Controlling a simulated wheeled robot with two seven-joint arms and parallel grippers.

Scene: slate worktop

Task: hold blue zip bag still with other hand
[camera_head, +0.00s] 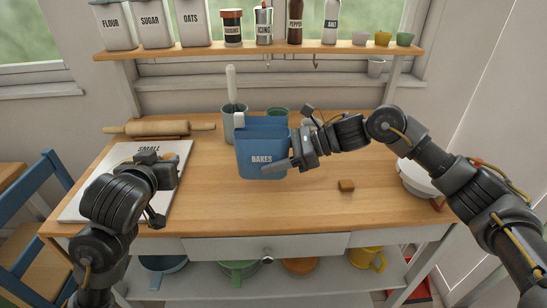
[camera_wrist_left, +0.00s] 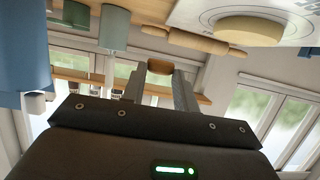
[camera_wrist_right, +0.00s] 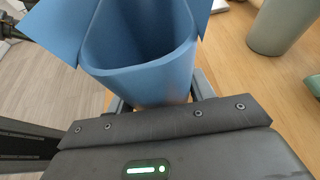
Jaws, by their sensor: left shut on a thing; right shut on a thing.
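The blue zip bag (camera_head: 262,155), labelled BAKES, stands upright on the worktop. Its mouth is open, and I see down into it in the right wrist view (camera_wrist_right: 140,75). My right gripper (camera_head: 296,160) is shut on the bag's right side, with a finger on each side in the right wrist view. My left gripper (camera_wrist_left: 160,85) is shut on a small brown piece (camera_wrist_left: 158,67) at its fingertips. It is over the white board, left of the bag and apart from it. In the head view the left arm hides this piece. Another brown piece (camera_head: 346,186) lies right of the bag.
The white board (camera_head: 80,205) marked SMALL lies at the left, with a rolling pin (camera_head: 160,128) behind it. A grey-green crock (camera_head: 228,125) with a utensil stands just behind the bag. White bowls (camera_head: 418,178) sit at the right edge. The front middle is clear.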

